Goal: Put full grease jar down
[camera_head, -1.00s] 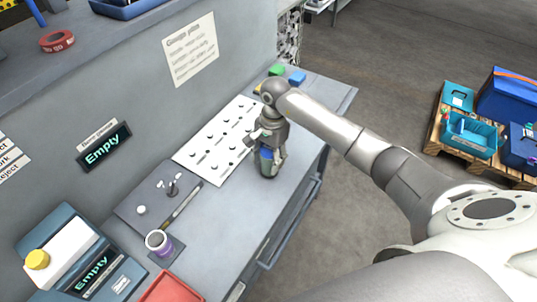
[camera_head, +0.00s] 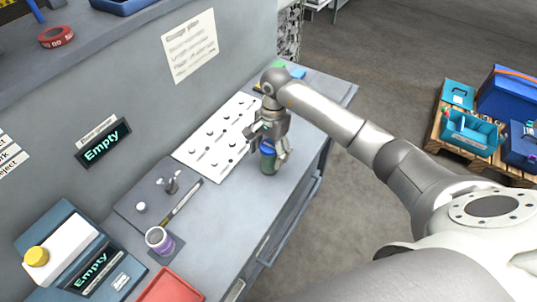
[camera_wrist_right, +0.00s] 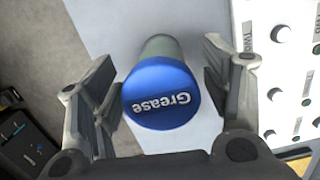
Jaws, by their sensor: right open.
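The grease jar (camera_head: 268,159) stands upright on the grey bench top, near its front edge. Its blue lid reads "Grease" in the right wrist view (camera_wrist_right: 160,94), with a pale greenish body behind it. My right gripper (camera_head: 273,151) is around the jar from above. In the right wrist view the gripper's fingers (camera_wrist_right: 165,85) are spread on both sides of the lid, with a gap on the right and a narrow one on the left. How full the jar is cannot be seen. My left gripper is not in view.
A white board with gauge pins (camera_head: 218,138) lies beside the jar. A purple-banded cup (camera_head: 159,241), a dark mat (camera_head: 140,205) and a red tray (camera_head: 170,288) are nearer on the bench. A pallet with blue bins (camera_head: 470,130) stands on the floor at right.

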